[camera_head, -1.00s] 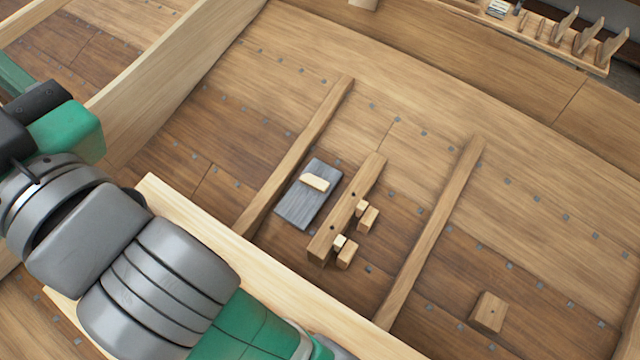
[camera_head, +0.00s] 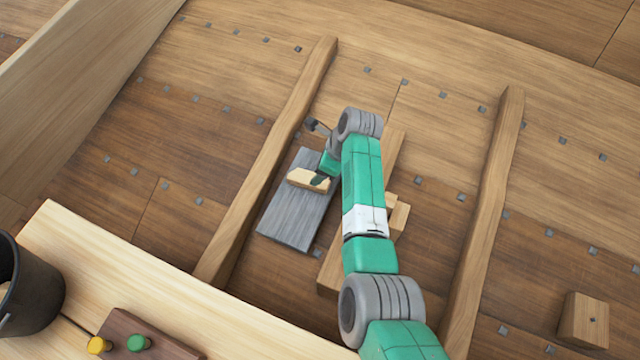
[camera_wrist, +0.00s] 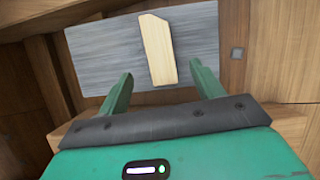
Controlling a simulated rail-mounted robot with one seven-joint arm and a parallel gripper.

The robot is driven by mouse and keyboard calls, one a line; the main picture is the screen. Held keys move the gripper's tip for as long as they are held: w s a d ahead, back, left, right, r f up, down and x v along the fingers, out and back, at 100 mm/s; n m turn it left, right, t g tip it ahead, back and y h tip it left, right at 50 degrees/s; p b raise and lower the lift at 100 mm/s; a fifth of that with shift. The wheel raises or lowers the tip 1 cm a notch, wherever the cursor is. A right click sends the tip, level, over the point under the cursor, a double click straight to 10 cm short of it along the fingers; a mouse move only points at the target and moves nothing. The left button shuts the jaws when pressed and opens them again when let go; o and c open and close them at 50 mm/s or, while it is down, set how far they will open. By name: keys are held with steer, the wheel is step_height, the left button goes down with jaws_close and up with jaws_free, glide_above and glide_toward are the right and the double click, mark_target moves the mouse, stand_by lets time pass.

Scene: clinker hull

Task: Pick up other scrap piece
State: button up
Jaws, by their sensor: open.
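A pale wooden scrap piece (camera_head: 306,180) lies on a grey board (camera_head: 284,226) between two ribs of the hull. In the wrist view the scrap (camera_wrist: 157,48) stands lengthwise across the middle of the grey board (camera_wrist: 97,48). My gripper (camera_wrist: 160,72) is open and empty, with its green fingers apart on either side of the scrap's near end. I cannot tell how high the fingertips are above the board.
A wooden bar (camera_head: 330,271) with small blocks (camera_head: 398,218) lies right of the board, partly hidden by my arm. Ribs stand left (camera_head: 263,182) and right (camera_head: 488,205). A loose block (camera_head: 583,319) sits at far right. A dark bucket (camera_head: 30,287) stands on the pale plank at lower left.

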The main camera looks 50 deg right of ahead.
mark_target(311, 178)
steer(key=shift+s+f, duration=0.1)
steer(key=shift+f, duration=0.2)
steer(key=shift+b+x, duration=0.7)
steer(key=shift+x, duration=0.4)
steer(key=b+x, duration=0.4)
steer(key=x, duration=0.1)
steer(key=shift+f, duration=0.2)
steer(key=shift+r, duration=0.1)
steer(key=shift+f, duration=0.25)
steer(key=c, duration=1.1)
